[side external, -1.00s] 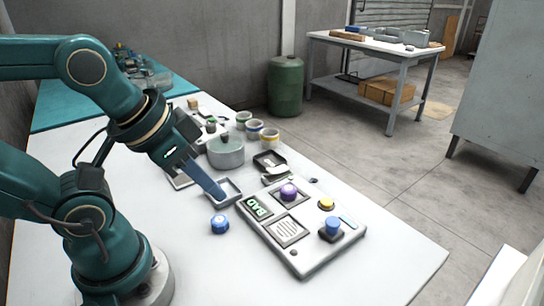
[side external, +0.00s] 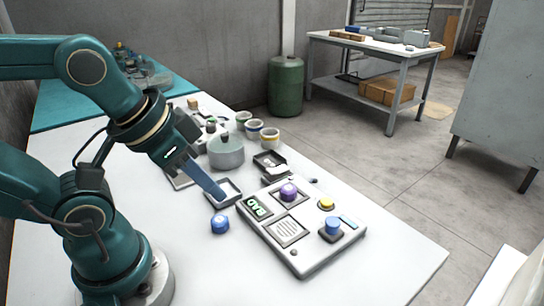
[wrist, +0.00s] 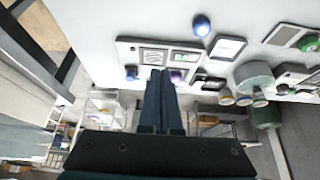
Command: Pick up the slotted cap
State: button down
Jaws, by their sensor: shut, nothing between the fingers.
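A small blue round cap (side external: 220,224) with a pale mark on top stands on the white table, left of the grey panel. It also shows in the wrist view (wrist: 201,25). I cannot make out a slot in it. My gripper (side external: 223,194) is shut and empty, with its long blue fingers pointing down over a small shallow tray (side external: 238,189). The fingertips are apart from the cap, behind it in the side view. In the wrist view, the closed fingers (wrist: 161,73) are in front of the panel and hide part of it.
The panel (side external: 302,268) carries a purple knob (side external: 288,192), a yellow button (side external: 326,203), a blue knob (side external: 333,225) and a green display (side external: 258,208). A grey round container (side external: 226,152) and several cups stand behind. The table's front is clear.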

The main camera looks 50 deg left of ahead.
jog(key=c, duration=1.5)
grip_release()
jog(key=shift+c, duration=0.2)
jog(key=o, duration=1.2)
